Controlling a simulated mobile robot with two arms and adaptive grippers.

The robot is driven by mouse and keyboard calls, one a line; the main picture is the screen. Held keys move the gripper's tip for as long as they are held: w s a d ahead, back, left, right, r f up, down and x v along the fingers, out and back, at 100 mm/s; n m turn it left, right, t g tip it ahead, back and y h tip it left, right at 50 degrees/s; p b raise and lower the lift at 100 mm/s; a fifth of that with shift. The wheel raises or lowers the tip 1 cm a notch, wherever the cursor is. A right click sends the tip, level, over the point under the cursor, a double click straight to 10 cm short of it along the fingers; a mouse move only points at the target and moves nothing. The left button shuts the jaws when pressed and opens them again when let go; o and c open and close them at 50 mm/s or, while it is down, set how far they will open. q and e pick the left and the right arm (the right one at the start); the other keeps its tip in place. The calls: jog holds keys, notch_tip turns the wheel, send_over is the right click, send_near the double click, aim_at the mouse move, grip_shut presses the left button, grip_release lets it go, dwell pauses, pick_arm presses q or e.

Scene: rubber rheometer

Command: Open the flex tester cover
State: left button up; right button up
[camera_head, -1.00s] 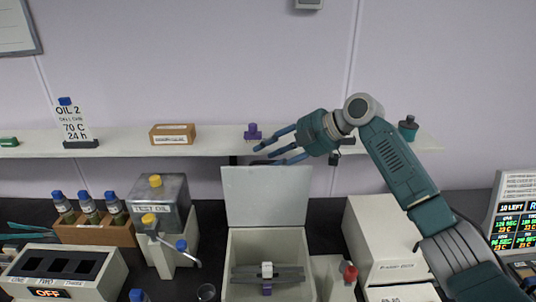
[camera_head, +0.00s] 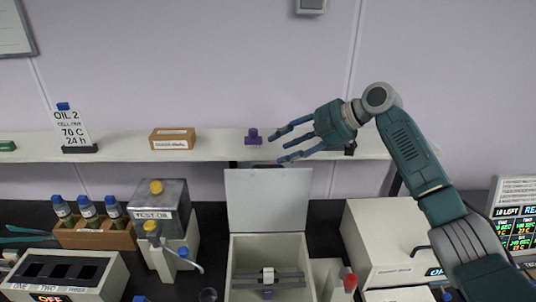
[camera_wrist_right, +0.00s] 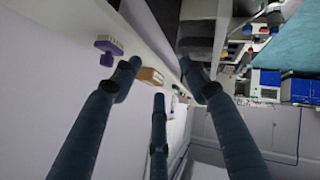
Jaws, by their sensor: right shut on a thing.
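The flex tester (camera_head: 236,278) is a pale open-topped box at the bottom middle of the head view. Its cover (camera_head: 267,205) stands upright at the back, so the inside shows. A dark cross bar (camera_head: 287,275) with a white and purple clamp (camera_head: 268,276) lies inside. My right gripper (camera_head: 288,138) is above the cover, in front of the shelf, apart from the cover. Its fingers are spread in both views, and I see nothing between them in the right wrist view (camera_wrist_right: 160,80).
A shelf (camera_head: 215,149) behind holds a purple piece (camera_head: 253,136), a brown box (camera_head: 172,138) and a sign (camera_head: 71,130). An oil tank (camera_head: 160,207) and bottles in a rack (camera_head: 95,236) stand left. A pale machine (camera_head: 385,232) and a screen (camera_head: 516,232) stand right.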

pick_arm(q)
jog(key=r, duration=0.1)
jog(key=r+p, duration=0.1)
jog(key=shift+d+r+p, duration=0.3)
jog(key=shift+d, duration=0.05)
pick_arm(e)
jog(key=w+d+v, duration=0.1)
jog(key=v, duration=1.6)
jog(key=shift+d, duration=0.35)
jog(key=shift+w, duration=0.15)
